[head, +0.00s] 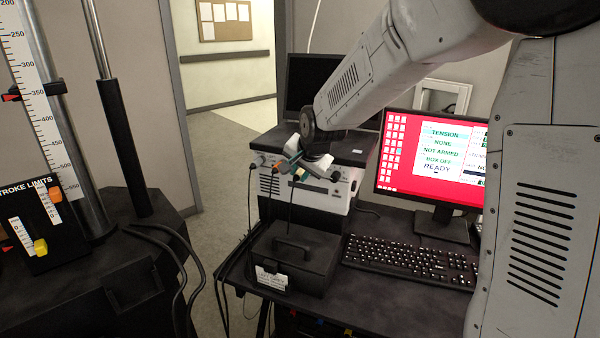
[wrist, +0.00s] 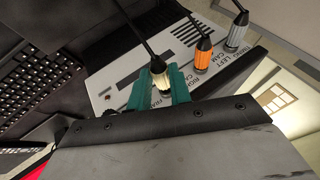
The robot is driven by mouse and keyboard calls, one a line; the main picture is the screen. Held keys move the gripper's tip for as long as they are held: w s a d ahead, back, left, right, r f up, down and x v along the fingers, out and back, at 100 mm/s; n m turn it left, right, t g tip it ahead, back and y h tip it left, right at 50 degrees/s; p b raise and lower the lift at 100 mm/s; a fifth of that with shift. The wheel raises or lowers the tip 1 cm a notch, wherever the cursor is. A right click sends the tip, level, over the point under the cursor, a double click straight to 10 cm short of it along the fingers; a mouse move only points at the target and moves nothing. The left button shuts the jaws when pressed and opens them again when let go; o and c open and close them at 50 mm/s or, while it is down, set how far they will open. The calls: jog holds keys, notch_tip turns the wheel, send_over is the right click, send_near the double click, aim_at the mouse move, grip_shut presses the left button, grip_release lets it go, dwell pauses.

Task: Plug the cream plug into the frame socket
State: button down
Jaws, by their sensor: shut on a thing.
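The cream plug (wrist: 159,68), with a black cable from its back end, sits between the teal fingers of my gripper (wrist: 161,84) in the wrist view. My gripper is shut on it. In the head view my gripper (head: 291,162) is in front of the light grey control box (head: 318,196). The plug is over the box's panel, beside a partly hidden label that begins "FRA". The frame socket itself is hidden behind the plug and fingers. I cannot tell whether the plug is in it.
An orange plug (wrist: 203,60) and a grey plug (wrist: 236,36) stand in the panel beside the cream plug. A black case (head: 293,258), a keyboard (head: 408,260) and a red-screened monitor (head: 430,160) are on the desk. Cables hang at the desk's left.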

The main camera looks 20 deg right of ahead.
jog(key=shift+w+d, duration=0.6)
jog(key=shift+w, duration=0.05)
dwell(1.2)
jog(key=c, duration=0.7)
grip_release()
jog(key=shift+v, duration=2.5)
jog(key=shift+v, duration=3.9)
